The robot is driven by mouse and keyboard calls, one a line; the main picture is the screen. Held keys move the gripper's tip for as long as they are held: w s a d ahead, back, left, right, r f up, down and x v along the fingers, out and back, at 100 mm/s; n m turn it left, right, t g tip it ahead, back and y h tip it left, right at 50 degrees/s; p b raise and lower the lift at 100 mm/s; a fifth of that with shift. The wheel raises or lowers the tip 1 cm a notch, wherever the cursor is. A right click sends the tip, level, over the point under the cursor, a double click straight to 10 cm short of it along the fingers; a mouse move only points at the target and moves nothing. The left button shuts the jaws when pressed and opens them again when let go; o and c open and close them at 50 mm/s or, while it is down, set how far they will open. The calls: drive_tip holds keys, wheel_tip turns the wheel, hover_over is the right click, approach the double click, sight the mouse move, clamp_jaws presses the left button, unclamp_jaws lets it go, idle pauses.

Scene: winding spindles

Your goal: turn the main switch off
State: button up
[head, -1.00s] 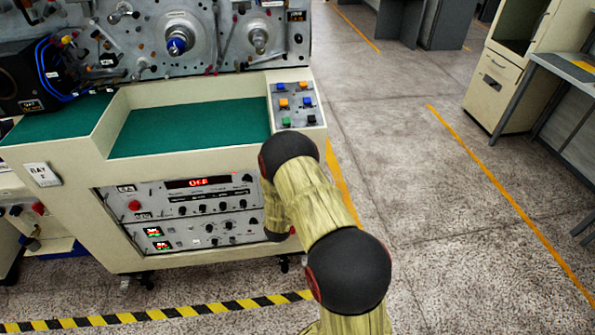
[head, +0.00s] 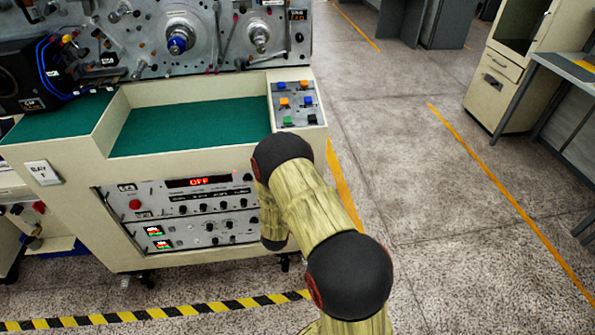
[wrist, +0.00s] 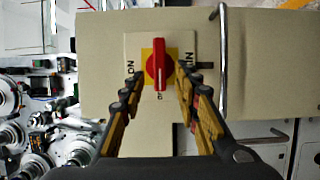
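The main switch (wrist: 157,71) is a red rotary handle on a yellow square, mounted on a pale plate in the wrist view. Its handle lies lengthwise up and down in that picture. The label ON is at its left, and small lettering below the handle is partly readable. My gripper (wrist: 160,77) is open, with one finger on each side of the handle and gaps showing between. In the head view my own arm hides the gripper, and the switch cannot be seen there.
A metal bar handle (wrist: 223,60) runs beside the switch panel. The machine's control panel (head: 183,213) has a red display reading OFF. A button panel (head: 294,104) sits above. Open floor (head: 440,210) lies to the right, with a cream cabinet (head: 505,85) beyond.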

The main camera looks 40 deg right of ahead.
drive_tip(key=v, duration=0.8)
drive_tip(key=shift+a, duration=0.2)
drive_tip(key=shift+s, duration=0.1)
